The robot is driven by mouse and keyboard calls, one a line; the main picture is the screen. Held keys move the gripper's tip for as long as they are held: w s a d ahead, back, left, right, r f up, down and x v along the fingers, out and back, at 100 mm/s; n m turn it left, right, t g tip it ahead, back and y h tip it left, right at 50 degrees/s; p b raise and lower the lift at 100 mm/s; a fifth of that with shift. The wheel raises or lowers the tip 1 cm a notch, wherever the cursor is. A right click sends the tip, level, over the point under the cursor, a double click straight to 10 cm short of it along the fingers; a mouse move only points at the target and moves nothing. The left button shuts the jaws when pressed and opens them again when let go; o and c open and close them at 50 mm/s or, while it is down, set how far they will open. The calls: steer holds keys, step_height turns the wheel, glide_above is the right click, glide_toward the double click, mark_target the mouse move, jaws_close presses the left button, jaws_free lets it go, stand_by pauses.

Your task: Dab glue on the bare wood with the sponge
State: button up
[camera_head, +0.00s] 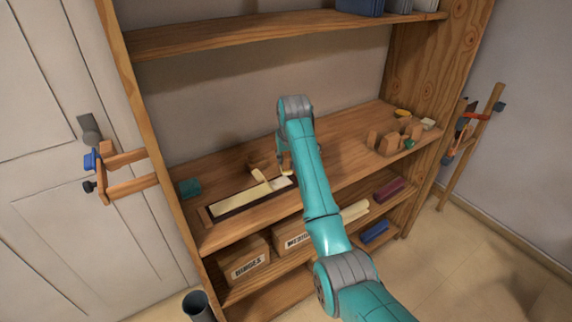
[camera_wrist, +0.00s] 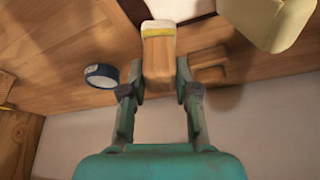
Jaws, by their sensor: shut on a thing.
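My gripper (camera_wrist: 159,78) is shut on a wooden block (camera_wrist: 158,62) with a yellow band and a pale end, seemingly the sponge on its handle. Its pale end points to the top of the wrist view, near a dark edge and a pale surface; I cannot tell whether it touches. In the head view a long cream strip (camera_head: 236,202) lies in a dark-edged tray (camera_head: 214,217) on the middle shelf. My gripper is just behind the tray's right end, mostly hidden by my arm. I cannot make out the bare wood or any glue.
A cream piece (camera_wrist: 268,18) shows close at the upper right of the wrist view. A round blue-rimmed tin (camera_wrist: 101,76) stands left of my gripper. A teal block (camera_head: 190,187) sits at the shelf's left. A wooden rack (camera_head: 384,146) with small items stands right. Another shelf (camera_head: 270,34) hangs above.

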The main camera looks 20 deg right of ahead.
steer(key=shift+r, duration=2.6)
